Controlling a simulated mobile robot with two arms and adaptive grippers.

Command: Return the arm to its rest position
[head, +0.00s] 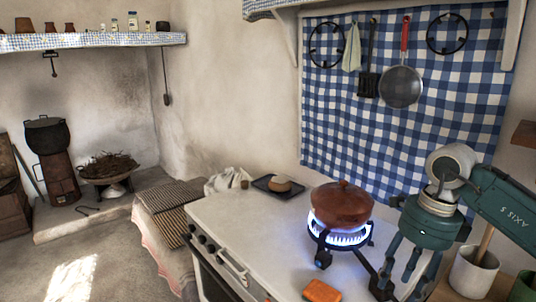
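My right arm (500,208) comes in from the right edge, with a green body and a pale grey joint. My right gripper (402,283) points down over the right front of the white stove top (265,235). Its fingers are apart and nothing shows between them. It is to the right of and in front of a brown lidded pot (341,204), apart from it. My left arm and gripper are not in view.
The pot sits on a burner (340,238) with blue flames. An orange block (322,291) lies at the front. A dark tray (279,187) with a round item is behind. A pale pot (472,272) stands close right of the gripper. Utensils hang on the checked wall.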

